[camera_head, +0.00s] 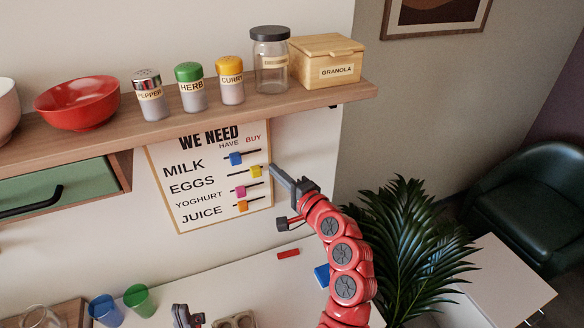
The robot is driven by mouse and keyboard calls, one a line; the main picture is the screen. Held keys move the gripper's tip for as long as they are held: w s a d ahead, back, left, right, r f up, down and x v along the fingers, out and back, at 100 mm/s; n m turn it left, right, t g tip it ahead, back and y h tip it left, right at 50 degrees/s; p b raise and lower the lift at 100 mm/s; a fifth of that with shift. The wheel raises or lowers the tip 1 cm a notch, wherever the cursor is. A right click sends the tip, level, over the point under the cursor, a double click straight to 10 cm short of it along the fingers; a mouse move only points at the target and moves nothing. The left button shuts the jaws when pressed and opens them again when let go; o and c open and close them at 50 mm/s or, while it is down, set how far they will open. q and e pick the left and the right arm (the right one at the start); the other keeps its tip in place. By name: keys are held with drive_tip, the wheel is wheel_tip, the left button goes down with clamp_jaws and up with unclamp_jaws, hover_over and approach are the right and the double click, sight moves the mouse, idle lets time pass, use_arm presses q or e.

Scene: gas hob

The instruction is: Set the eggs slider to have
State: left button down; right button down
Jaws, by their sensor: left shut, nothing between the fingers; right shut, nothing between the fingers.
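The WE NEED board (198,209) hangs on the wall under the shelf, with HAVE on the left and BUY on the right. The yellow eggs slider (256,171) sits toward the right, BUY end of its track. My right gripper (275,171) is shut and empty, its fingertips just right of the yellow slider at the board's right edge. I cannot tell whether they touch it. My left gripper (183,314) is shut and empty, low at the bottom edge, far below the board and only partly in view.
The blue milk slider (236,158), pink yoghurt slider (240,191) and orange juice slider (242,206) lie close above and below. The shelf (330,96) with jars overhangs the board. A plant (410,245) stands right of my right arm. Blue and green cups (139,299) stand lower left.

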sight(256, 172)
drive_tip(key=shift+s+a+r, duration=0.15)
drive_tip(key=shift+s+a, duration=0.15)
drive_tip(key=shift+a, duration=0.3)
drive_tip(key=a, duration=0.1)
drive_tip(key=s+a+p, duration=0.1)
drive_tip(key=a, duration=0.3)
drive_tip(key=shift+s, duration=0.3)
drive_tip(key=shift+d, duration=0.1)
